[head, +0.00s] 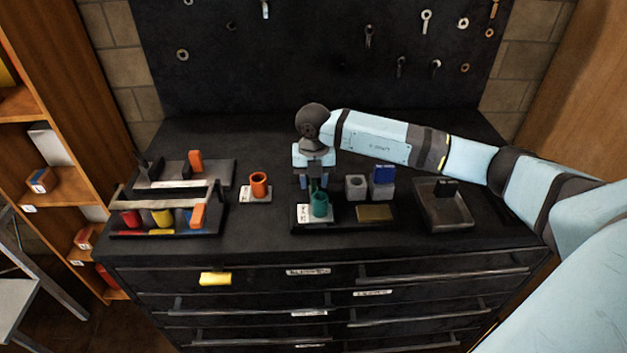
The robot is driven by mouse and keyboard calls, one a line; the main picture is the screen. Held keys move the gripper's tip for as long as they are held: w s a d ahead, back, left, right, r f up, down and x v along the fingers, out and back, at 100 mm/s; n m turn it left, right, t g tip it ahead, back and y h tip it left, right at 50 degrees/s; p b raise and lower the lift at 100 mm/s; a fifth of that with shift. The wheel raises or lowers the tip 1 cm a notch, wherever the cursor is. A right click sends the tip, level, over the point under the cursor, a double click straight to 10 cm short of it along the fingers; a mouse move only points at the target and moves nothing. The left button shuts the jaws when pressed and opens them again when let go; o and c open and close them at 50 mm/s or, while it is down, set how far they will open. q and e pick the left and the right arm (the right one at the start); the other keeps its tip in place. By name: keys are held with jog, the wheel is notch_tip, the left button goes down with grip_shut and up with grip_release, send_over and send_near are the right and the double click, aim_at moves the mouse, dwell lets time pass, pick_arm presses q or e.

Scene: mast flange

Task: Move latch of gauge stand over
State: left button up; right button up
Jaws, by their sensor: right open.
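My right gripper (314,183) comes in from the right and points down, open, over the back left of a dark stand (345,224). A teal cup (320,205) stands on this stand near a white label, just in front of the fingers. A small dark green upright piece shows between the fingers; I cannot tell whether they touch it. The stand also bears a grey holed block (356,186), a blue block (382,175) on a grey one, and a brass plate (375,213). I cannot tell which part is the latch. My left gripper is out of view.
An orange cup (259,186) on a white-labelled base stands to the left. Further left is a rack (205,226) with coloured bins and an orange-handled fixture behind it. A grey tray (445,213) lies to the right. The black worktop's front strip is clear.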

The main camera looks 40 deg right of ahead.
jog(key=shift+f, duration=0.4)
jog(key=shift+c, duration=0.4)
grip_shut()
